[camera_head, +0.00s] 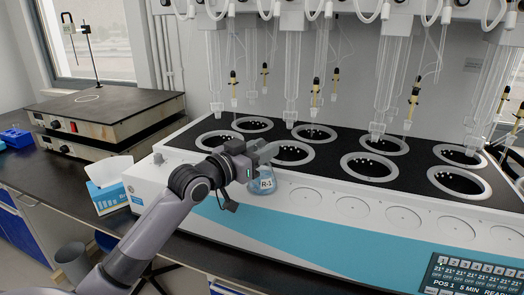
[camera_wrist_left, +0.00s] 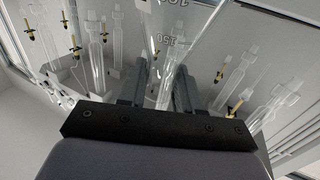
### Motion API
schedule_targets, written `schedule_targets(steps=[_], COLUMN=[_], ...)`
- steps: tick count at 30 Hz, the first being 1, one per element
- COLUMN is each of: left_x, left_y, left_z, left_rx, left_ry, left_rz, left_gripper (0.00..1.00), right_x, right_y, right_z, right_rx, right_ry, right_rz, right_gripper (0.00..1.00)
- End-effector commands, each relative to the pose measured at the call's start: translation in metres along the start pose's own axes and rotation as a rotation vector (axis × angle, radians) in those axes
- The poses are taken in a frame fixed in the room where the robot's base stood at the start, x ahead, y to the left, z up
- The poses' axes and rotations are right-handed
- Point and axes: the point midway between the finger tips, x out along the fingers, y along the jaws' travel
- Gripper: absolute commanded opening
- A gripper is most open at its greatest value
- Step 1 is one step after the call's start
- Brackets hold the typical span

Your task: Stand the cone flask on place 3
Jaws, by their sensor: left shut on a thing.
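The cone flask (camera_head: 265,187) is clear glass with an "R-1" label, low over the white front ledge of the distiller. My left gripper (camera_head: 266,151) is shut on its upper part. In the left wrist view the glass with its printed marks (camera_wrist_left: 165,40) shows beyond the fingers (camera_wrist_left: 160,92). I cannot tell whether the flask's base touches the ledge. Round marked places lie along the ledge to the right of the flask, such as one (camera_head: 306,196) close beside it and another (camera_head: 403,219) further right. No place numbers are readable. My right gripper is not in view.
Behind the ledge is the black top (camera_head: 335,148) with two rows of round heating wells. Glass tubes (camera_head: 292,75) hang above them. A control screen (camera_head: 470,275) is at front right. A tissue box (camera_head: 108,195) and a hot plate (camera_head: 105,112) stand left.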

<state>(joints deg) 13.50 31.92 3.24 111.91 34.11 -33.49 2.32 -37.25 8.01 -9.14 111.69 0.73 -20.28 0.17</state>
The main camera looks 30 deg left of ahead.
Motion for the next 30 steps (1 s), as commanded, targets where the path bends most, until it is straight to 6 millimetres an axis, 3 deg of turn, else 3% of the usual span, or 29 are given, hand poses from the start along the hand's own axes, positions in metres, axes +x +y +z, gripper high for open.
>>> schedule_targets(steps=[11, 12, 14, 25, 30], left_x=[0.000, 0.000, 0.000, -0.001, -0.018], left_y=[0.000, 0.000, 0.000, 0.000, 0.000], left_z=[0.003, 0.003, 0.003, 0.000, 0.002], left_rx=[0.001, 0.001, 0.001, 0.001, 0.003], left_ry=[0.003, 0.001, 0.001, 0.001, -0.001], left_rz=[0.000, 0.001, 0.001, 0.000, 0.000], left_gripper=[0.00, 0.43, 0.59, 0.59, 0.59], right_x=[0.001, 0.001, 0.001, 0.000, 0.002], right_y=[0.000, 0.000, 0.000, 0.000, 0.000], right_z=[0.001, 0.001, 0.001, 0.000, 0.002], right_rx=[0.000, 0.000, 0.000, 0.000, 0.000], right_ry=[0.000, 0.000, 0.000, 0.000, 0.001], right_rz=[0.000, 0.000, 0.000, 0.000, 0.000], right_gripper=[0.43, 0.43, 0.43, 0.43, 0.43])
